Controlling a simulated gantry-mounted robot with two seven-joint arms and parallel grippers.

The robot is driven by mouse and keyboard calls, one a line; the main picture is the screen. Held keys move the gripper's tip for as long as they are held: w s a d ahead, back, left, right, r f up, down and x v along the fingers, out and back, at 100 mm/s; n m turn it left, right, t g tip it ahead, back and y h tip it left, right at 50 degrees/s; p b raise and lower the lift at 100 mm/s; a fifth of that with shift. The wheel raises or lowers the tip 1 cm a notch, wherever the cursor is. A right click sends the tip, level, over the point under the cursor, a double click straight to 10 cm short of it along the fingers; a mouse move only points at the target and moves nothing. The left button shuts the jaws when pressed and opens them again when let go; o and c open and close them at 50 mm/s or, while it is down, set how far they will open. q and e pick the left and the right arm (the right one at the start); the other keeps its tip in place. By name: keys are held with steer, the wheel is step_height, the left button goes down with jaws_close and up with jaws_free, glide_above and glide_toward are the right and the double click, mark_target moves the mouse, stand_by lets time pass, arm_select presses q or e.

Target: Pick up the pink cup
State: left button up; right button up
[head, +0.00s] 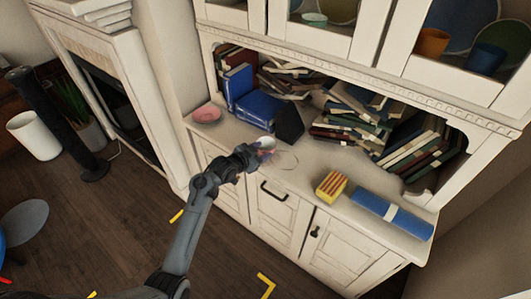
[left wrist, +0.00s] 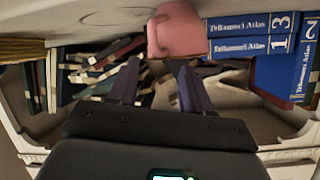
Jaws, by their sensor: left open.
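In the left wrist view the pink cup (left wrist: 178,32) is just past the fingertips of my left gripper (left wrist: 160,75), close to the right finger. The two dark fingers are spread apart with no object between them. In the head view my left gripper (head: 258,150) is over the front of the cabinet counter. A small pale, cup-like shape (head: 267,142) is at its tip. It is too small to tell its colour surely or whether the fingers touch it. My right gripper is in neither view.
A pink rounded dish (head: 207,113) is on the counter's left end. Blue atlases (head: 258,107) and loose books (head: 350,112) fill the niche behind. A yellow striped block (head: 331,187) and a blue roll (head: 393,213) lie to the right. Bare counter (head: 298,162) shows right of the gripper.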

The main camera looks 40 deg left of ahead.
mark_target(274, 146)
arm_select(q)
steer(key=shift+x, duration=0.75)
steer(key=x, duration=0.1)
steer(key=b+x, duration=0.1)
steer(key=x, duration=0.1)
steer(key=shift+d+f+b, duration=0.2)
steer(key=shift+d+b, duration=0.05)
steer(key=shift+b, duration=0.1)
steer(key=shift+w+f, duration=0.15)
steer(key=shift+w, duration=0.5)
jaws_close()
